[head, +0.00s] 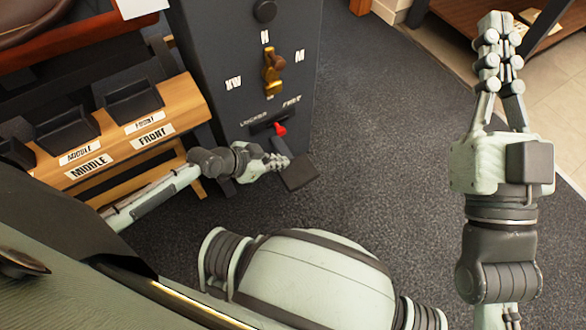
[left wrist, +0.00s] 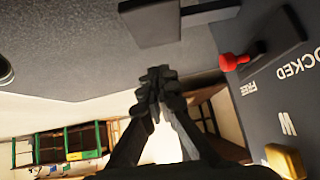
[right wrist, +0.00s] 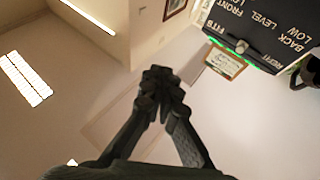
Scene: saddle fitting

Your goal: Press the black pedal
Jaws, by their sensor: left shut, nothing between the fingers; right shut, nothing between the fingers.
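The black pedal (head: 299,173) is a dark flat plate low at the front of the dark cabinet. It also shows at the top of the left wrist view (left wrist: 150,24). My left gripper (head: 284,162) is shut and empty, with its fingertips right beside the pedal's left edge in the head view. In the left wrist view a gap shows between the fingertips (left wrist: 156,78) and the plate; I cannot tell whether any part touches. My right gripper (head: 494,22) is shut and empty, raised at the right, far from the pedal.
The dark cabinet (head: 220,60) carries a red lever (head: 280,129) in a slot above the pedal and a brass knob (head: 271,72). A wooden rack (head: 185,98) with labelled black blocks stands left. Open carpet (head: 380,150) lies to the right.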

